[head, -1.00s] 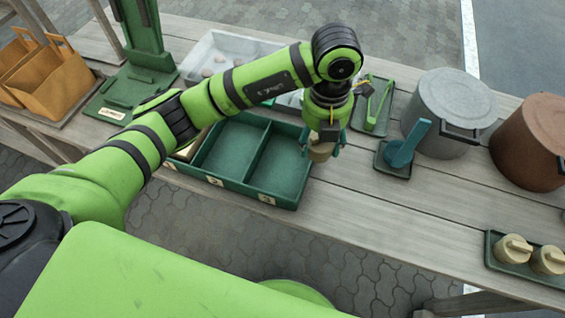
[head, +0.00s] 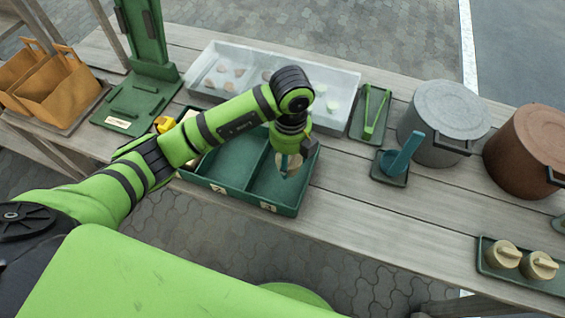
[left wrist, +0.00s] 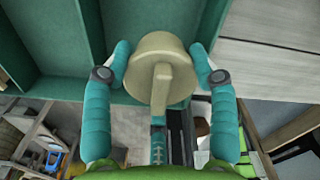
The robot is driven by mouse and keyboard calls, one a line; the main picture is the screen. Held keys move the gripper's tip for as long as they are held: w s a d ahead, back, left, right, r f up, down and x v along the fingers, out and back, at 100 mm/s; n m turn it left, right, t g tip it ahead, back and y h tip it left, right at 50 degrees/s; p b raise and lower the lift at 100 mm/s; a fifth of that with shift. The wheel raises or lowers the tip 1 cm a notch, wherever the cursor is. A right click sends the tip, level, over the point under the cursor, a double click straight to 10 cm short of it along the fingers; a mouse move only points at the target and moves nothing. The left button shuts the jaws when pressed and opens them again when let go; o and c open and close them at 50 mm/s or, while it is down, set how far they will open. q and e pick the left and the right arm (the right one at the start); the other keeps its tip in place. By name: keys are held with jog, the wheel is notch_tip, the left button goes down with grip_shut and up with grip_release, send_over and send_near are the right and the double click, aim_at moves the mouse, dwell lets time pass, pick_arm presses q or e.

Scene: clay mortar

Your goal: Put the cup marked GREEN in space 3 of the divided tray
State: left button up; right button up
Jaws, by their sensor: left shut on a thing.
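The divided tray (head: 288,210) is dark green with compartments side by side. Its front labels read 2 (head: 218,189) and 3 (head: 268,207); space 3 is the rightmost. My left gripper (head: 287,163) is shut on a beige round cup (head: 294,169), with a bar across its top, over space 3. I cannot tell in the head view how far above the floor it is. In the left wrist view the cup (left wrist: 158,68) sits between the two teal fingers, beside the tray's walls (left wrist: 93,30). No GREEN marking is visible on it. My right gripper is not in view.
A pale bin (head: 345,80) with small pieces stands behind the tray. To the right are green tongs (head: 372,112), a teal scoop (head: 404,155), a grey pot (head: 445,120) and a brown pot (head: 530,150). Similar beige pieces (head: 503,254) sit on a small tray front right.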

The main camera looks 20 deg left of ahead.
pick_arm(q)
jog(key=shift+a+f, duration=0.45)
jog(key=shift+a, duration=0.3)
notch_tip(320, 180, down, 3)
jog(key=shift+f+p, duration=0.1)
jog(key=shift+p, duration=0.4)
jog(key=shift+f, duration=0.45)
jog(key=shift+f, duration=0.1)
jog(key=o, duration=1.1)
jog(key=shift+o, duration=0.2)
jog(key=shift+r, duration=0.3)
notch_tip(320, 180, up, 12)
jog(key=shift+f+b, duration=0.15)
jog(key=shift+b, duration=0.6)
